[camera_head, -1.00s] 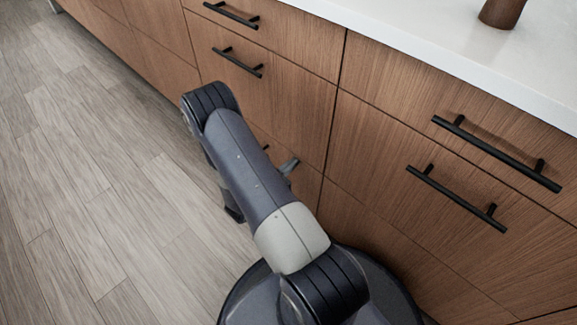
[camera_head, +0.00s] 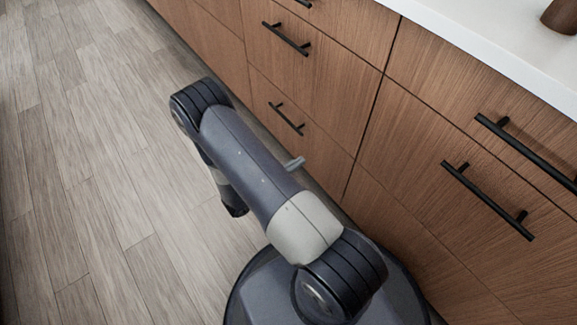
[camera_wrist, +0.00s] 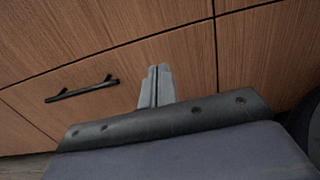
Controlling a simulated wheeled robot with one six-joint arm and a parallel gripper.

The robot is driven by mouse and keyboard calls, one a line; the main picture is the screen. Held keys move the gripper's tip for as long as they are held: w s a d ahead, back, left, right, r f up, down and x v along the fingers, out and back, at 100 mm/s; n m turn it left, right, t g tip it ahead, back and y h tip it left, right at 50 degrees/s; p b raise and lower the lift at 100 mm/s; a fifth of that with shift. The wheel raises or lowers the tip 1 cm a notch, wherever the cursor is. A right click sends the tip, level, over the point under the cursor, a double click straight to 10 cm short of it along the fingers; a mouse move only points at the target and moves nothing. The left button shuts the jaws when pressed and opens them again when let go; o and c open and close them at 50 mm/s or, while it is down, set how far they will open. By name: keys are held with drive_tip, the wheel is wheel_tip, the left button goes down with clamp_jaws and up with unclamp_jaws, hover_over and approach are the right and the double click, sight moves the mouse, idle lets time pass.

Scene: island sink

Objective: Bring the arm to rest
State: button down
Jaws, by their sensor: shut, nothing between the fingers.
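My gripper (camera_wrist: 155,87) shows in the wrist view with its two grey fingers together and nothing between them. It points toward the wooden drawer fronts, apart from the black handle to its left. In the head view my arm (camera_head: 245,165) is folded above my base, beside the cabinet. Only a small grey part of the gripper (camera_head: 294,163) shows there, at the arm's right side; the rest is hidden behind the arm.
Wooden drawer fronts (camera_head: 330,125) with black bar handles (camera_head: 487,200) run along the right. A white countertop (camera_head: 480,60) lies above them, with a brown object (camera_head: 561,16) on it. The plank floor (camera_head: 90,180) at left is clear.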

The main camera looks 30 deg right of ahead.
sight(332, 141)
drive_tip(key=shift+s+a, duration=0.15)
drive_tip(key=shift+a, duration=0.6)
drive_tip(key=shift+s+a, duration=0.15)
drive_tip(key=shift+a, duration=0.55)
drive_tip(key=w+d, duration=0.1)
drive_tip(key=d, duration=0.3)
drive_tip(key=d+b, duration=0.1)
drive_tip(key=d, duration=0.4)
drive_tip(key=w+d, duration=0.1)
drive_tip(key=d, duration=0.3)
drive_tip(key=shift+w+d+b, duration=0.25)
drive_tip(key=shift+w+b, duration=0.05)
drive_tip(key=shift+b, duration=0.05)
